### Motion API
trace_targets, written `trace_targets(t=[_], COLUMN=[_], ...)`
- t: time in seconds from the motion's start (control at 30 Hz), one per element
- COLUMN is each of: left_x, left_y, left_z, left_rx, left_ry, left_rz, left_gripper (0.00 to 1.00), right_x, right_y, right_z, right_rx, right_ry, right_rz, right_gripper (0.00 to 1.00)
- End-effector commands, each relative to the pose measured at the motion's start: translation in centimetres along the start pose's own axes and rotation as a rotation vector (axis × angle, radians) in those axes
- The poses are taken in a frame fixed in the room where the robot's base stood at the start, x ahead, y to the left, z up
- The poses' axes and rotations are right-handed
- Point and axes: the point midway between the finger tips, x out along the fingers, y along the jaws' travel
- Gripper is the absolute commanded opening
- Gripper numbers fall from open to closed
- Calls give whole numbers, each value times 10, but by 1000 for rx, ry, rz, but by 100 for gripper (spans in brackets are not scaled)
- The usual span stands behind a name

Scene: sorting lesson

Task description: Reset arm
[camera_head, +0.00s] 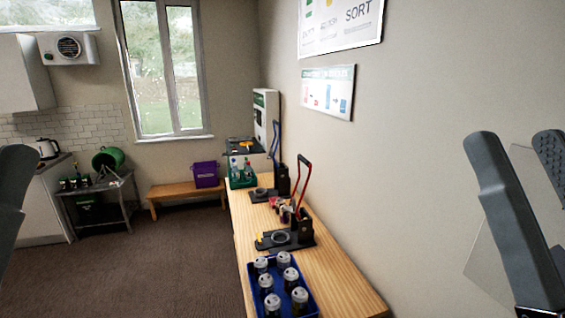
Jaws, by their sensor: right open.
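My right gripper (517,143) is raised at the right edge of the head view, in front of the bare wall. Its two dark fingers point up and stand apart, with nothing visible held between their tips. A clear, see-through sheet shows behind and beside the fingers; I cannot tell what it belongs to. One dark finger-like part of my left gripper (12,190) shows at the left edge. The rest of it is outside the picture, so its opening cannot be judged. Both grippers appear well apart from the wooden bench (345,287).
On the bench are a blue crate of cans (251,280), two black lever presses (302,228) (280,182) and a green bottle crate (237,183). A purple box (206,174) sits on a low bench (166,190). A metal table (118,193) holds a green bucket (109,158). Carpet (150,265) is clear.

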Motion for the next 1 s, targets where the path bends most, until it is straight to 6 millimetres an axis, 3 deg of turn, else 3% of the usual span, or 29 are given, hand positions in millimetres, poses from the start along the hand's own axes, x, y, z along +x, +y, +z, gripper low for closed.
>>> trace_targets(t=[0.03, 0.4, 0.53, 1.0], left_x=[28, 129, 141, 138], left_y=[0, 0, 0, 0], left_z=[-25, -120, -130, -127], left_rx=[0, 0, 0, 0], left_ry=[-3, 1, 0, 0], left_rz=[0, 0, 0, 0], left_gripper=[90, 90, 90, 90], right_x=[29, 131, 142, 140], right_y=[2, 2, 2, 2], right_z=[-25, -115, -125, -123], right_rx=[-10, -19, -20, -21], right_ry=[-2, -8, -9, -9], right_rz=[6, 10, 10, 11], right_gripper=[68, 68, 68, 68])
